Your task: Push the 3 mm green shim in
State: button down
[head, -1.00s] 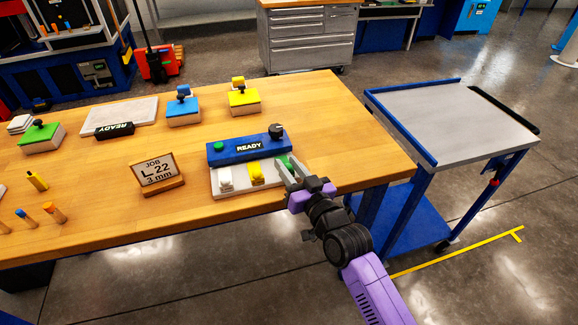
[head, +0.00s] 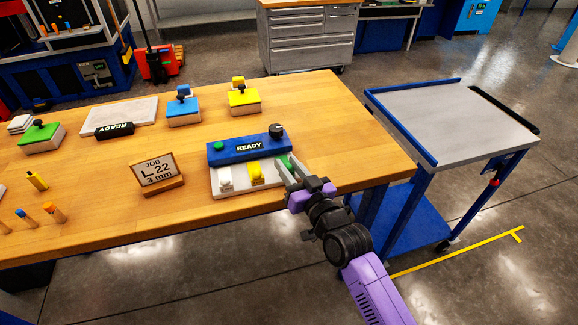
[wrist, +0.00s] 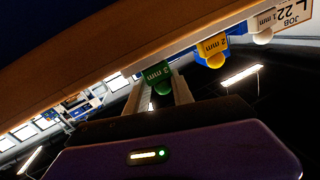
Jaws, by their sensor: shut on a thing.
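The green 3 mm shim (wrist: 155,76) sits at the end of a row of shims in the wrist view, between the two fingers of my gripper (wrist: 157,95). In the head view my gripper (head: 286,172) is at the right end of the blue and grey fixture (head: 222,158), shut on the green shim (head: 285,161), which is mostly hidden by the fingers. The yellow 2 mm shim (head: 256,173) and the white shim (head: 225,178) stand to its left in the same fixture. How deep the green shim sits cannot be told.
A job card (head: 158,172) reading "L 22 3 mm" stands left of the fixture. Blue (head: 183,112), yellow (head: 243,102) and green (head: 40,137) topped blocks stand farther back on the wooden table (head: 330,115). A grey cart (head: 450,120) stands right of the table.

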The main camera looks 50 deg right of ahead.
aim_at(292, 167)
jog(key=shift+b+x, duration=0.65)
jog(key=shift+x, duration=1.35)
jog(key=shift+s+d+r, duration=0.1)
jog(key=shift+d+r, duration=0.05)
jog(key=shift+d, duration=0.05)
jog(key=c, duration=1.3)
grip_release()
jog(key=shift+s, duration=0.15)
jog(key=v, duration=0.6)
jog(key=shift+s, duration=0.2)
jog(key=shift+s+a+b, duration=0.3)
jog(key=shift+s, duration=0.25)
